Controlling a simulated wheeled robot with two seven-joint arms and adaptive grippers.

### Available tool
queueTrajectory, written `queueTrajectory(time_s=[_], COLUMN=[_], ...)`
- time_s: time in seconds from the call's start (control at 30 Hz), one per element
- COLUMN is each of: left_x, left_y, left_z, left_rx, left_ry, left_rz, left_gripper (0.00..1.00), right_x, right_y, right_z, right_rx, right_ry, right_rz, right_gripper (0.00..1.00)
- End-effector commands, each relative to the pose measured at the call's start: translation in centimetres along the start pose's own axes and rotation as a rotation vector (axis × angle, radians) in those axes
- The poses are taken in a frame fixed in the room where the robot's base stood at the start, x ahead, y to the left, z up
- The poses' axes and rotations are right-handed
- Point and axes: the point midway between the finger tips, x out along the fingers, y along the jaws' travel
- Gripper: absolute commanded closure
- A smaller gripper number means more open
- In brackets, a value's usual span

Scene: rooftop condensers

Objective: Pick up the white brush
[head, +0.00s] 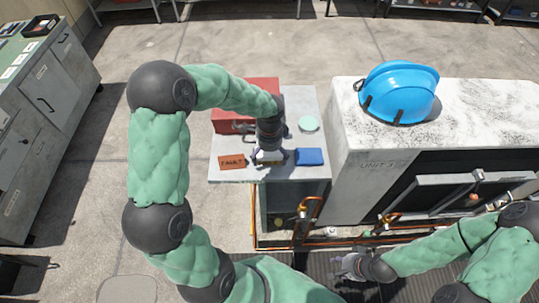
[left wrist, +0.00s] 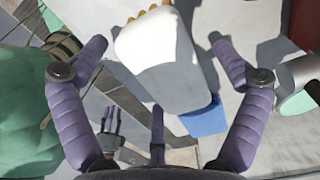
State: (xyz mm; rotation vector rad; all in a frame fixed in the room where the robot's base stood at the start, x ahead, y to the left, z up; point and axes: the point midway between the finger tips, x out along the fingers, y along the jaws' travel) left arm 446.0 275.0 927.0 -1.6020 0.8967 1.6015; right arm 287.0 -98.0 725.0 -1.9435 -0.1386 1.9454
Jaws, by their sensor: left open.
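The white brush (left wrist: 150,40) lies on the small grey-white table (head: 316,108). In the left wrist view its white body shows between my fingers, with a tan edge at the top and its lower part in shade. In the head view the brush (head: 269,157) is mostly hidden under my left gripper. My left gripper (head: 269,154) points down over it, fingers spread on either side; it also shows in the left wrist view (left wrist: 158,55). I cannot tell whether the fingers touch it. My right gripper (head: 349,265) is low at the front, its fingers apart and empty.
An orange-brown tag (head: 232,162) lies left of the brush, and a blue block (head: 309,157) lies right. A red toolbox (head: 232,118) and a pale green disc (head: 309,123) are behind. A condenser unit (head: 360,150) with a blue hard hat (head: 400,92) stands right.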

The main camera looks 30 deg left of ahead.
Motion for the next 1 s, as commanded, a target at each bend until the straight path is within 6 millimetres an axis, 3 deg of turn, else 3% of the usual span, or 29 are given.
queueTrajectory(time_s=[0.03,0.27,0.67,0.83,1.0], left_x=[-0.1,-0.1,-0.3,-1.7,-4.4], left_y=[0.0,0.0,0.0,0.0,0.5], left_z=[0.0,0.0,0.0,0.0,-0.7], left_rx=[0.0,0.0,0.0,0.0,0.004], left_ry=[0.0,0.0,0.0,0.001,0.002], left_rz=[0.0,0.0,0.001,-0.001,-0.004], left_gripper=[0.03,0.66,0.66,0.66,0.66], right_x=[0.0,0.0,-0.1,-0.6,-1.4], right_y=[0.0,0.0,-0.1,-0.2,-0.5], right_z=[0.0,0.0,0.0,0.0,0.1], right_rx=[0.0,0.0,0.0,0.0,0.0], right_ry=[0.0,0.0,0.0,0.0,0.0], right_rz=[0.0,0.0,0.0,0.0,0.0], right_gripper=[0.6,0.6,0.6,0.6,0.6])
